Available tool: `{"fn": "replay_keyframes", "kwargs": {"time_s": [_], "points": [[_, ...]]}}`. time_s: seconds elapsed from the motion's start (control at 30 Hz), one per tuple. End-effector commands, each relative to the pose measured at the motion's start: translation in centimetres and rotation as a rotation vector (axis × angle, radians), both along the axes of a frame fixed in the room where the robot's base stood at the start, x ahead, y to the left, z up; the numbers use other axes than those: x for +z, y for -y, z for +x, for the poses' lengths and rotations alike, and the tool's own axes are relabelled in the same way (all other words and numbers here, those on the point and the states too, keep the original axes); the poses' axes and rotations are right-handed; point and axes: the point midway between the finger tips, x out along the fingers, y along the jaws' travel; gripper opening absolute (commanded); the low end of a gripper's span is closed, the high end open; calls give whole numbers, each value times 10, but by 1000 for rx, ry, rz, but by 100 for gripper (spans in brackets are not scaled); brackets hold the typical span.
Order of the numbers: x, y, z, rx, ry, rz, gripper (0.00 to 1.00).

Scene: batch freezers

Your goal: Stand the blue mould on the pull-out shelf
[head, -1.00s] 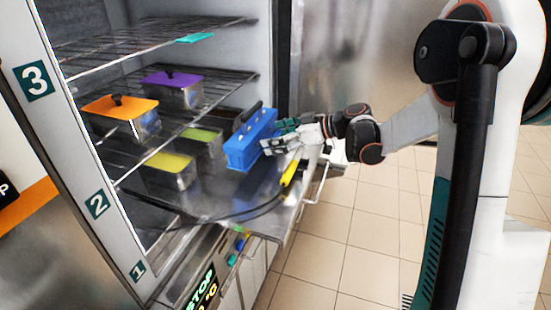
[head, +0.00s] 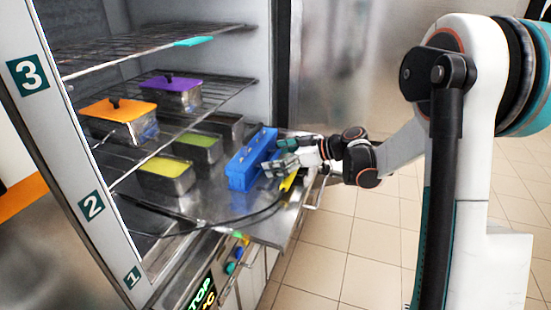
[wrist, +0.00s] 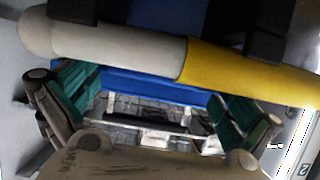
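The blue mould (head: 250,158), a long block, stands upright on the metal pull-out shelf (head: 270,225), right of the lidded tins. My gripper (head: 283,158) is at the mould's right side, its fingers spread. In the wrist view the mould (wrist: 150,86) shows as a blue band beyond the green finger pads, and my gripper (wrist: 155,115) is wide open with a clear gap between the pads. Whether a fingertip still touches the mould cannot be told. The mould's far side is hidden.
A yellow-and-white probe handle (wrist: 235,68) crosses close to my wrist camera; its yellow end (head: 288,183) lies by the shelf's right edge, with a black cable over the shelf. Yellow-topped (head: 168,165) and green-topped (head: 196,140) tins stand left of the mould. Wire racks are above.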

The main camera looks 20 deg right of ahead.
Motion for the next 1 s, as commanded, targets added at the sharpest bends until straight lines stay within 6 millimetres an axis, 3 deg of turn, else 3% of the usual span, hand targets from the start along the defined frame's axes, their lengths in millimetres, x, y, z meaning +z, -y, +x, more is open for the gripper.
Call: {"fn": "replay_keyframes", "kwargs": {"time_s": [0.37,1.0], "points": [[3,4,-2,-2,1,0,100],[45,83,-60,-3,1,1,100]]}}
